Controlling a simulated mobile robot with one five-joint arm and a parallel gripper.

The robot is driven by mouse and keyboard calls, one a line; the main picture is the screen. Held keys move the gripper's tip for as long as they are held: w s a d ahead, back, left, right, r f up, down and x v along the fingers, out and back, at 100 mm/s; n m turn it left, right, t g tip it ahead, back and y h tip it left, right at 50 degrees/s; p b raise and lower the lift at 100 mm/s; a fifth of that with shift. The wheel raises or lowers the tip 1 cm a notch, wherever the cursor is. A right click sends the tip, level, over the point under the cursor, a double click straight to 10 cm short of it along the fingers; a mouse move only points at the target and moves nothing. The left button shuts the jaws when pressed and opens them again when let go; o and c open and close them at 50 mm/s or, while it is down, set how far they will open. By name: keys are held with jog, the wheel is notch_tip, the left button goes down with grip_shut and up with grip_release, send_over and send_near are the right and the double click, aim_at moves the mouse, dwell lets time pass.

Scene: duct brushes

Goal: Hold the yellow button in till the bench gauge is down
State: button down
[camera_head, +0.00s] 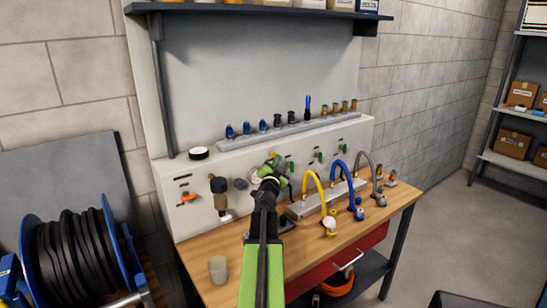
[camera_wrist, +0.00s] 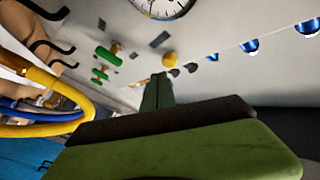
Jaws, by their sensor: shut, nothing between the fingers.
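The yellow button (camera_wrist: 169,59) shows in the wrist view as a small round knob on the pale panel, just past the tip of my gripper (camera_wrist: 157,82). I cannot tell whether the tip touches it or whether it is pressed in. My gripper (camera_head: 268,178) is shut and empty, in front of the panel in the head view, where it hides the button. A gauge with a white dial (camera_wrist: 160,5) is cut off by the top edge of the wrist view; its reading is unclear. A black-rimmed round gauge (camera_head: 199,153) sits on the panel's top left in the head view.
Yellow (camera_head: 318,190), blue (camera_head: 345,180) and grey (camera_head: 368,165) hoses arch over the wooden bench (camera_head: 250,255) right of my gripper. A cup (camera_head: 217,268) stands at the bench's front left. Green-handled valves (camera_head: 318,156) line the panel. A hose reel (camera_head: 75,245) stands left.

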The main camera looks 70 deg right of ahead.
jog(key=shift+w+d, duration=0.2)
jog(key=shift+w, duration=0.05)
jog(key=shift+w+d, duration=0.3)
jog(key=shift+w, duration=0.15)
dwell(1.7)
dwell(0.5)
jog(key=shift+s+a, duration=0.55)
jog(key=shift+s, duration=0.25)
jog(key=shift+s+a, duration=0.45)
jog(key=shift+s, duration=0.25)
jog(key=shift+s+a, duration=0.4)
jog(key=shift+s, duration=0.3)
jog(key=shift+s+a, duration=0.45)
jog(key=shift+s, duration=0.25)
